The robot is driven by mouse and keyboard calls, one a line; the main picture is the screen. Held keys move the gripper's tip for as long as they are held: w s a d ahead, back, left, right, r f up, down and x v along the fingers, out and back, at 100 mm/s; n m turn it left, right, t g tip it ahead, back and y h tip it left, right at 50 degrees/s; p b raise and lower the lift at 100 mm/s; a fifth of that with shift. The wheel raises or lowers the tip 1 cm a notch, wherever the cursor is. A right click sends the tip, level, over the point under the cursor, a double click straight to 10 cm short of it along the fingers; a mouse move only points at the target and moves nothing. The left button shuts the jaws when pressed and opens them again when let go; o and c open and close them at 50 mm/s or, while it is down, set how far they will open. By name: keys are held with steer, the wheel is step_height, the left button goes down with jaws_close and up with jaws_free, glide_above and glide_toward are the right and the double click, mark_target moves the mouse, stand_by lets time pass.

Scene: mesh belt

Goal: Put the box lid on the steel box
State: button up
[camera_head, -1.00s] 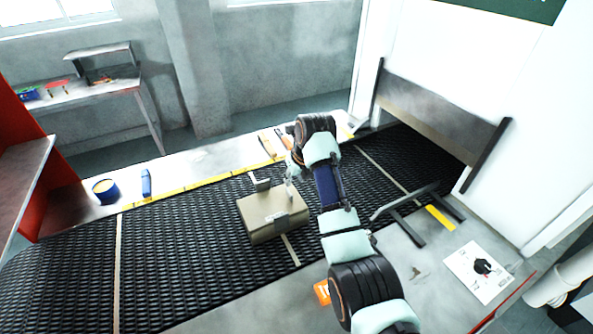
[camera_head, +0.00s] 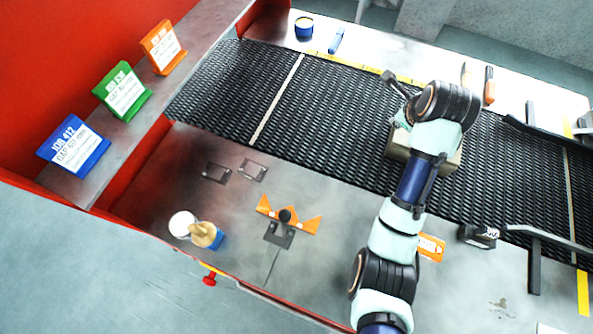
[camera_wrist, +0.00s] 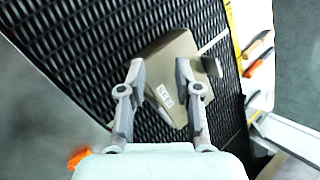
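A beige-grey steel box (camera_head: 396,146) sits on the black mesh belt, partly hidden behind my arm in the head view. It also shows in the wrist view (camera_wrist: 174,62), with a white printed label (camera_wrist: 164,96) on one side. I cannot make out a separate box lid; I cannot tell whether the flat beige top is the lid. My gripper (camera_wrist: 160,68) has its two fingers apart over the box, with nothing seen held between them. How high the fingertips are above the box is unclear.
The mesh belt (camera_head: 330,110) is clear left of the box. Dark guide bars (camera_head: 535,265) stand at the right. Orange parts (camera_head: 288,215) and a wooden-handled stamp (camera_head: 203,232) stand on the front ledge.

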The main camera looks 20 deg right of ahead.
steer(key=w+a+n+t, duration=0.1)
steer(key=a+n+t, duration=0.1)
steer(key=a+n, duration=1.2)
steer(key=s+a+r+n+t+y, duration=0.1)
steer(key=s+a+r+n+t, duration=0.1)
steer(key=s+a+n, duration=0.3)
steer(key=s+a+r+n+t+y, duration=0.2)
steer(key=s+a+n, duration=0.3)
steer(key=a+n, duration=0.6)
steer(key=a, duration=0.6)
steer(key=shift+s+a+r+t, duration=0.2)
steer(key=shift+s+t, duration=0.1)
steer(key=shift+r, duration=0.1)
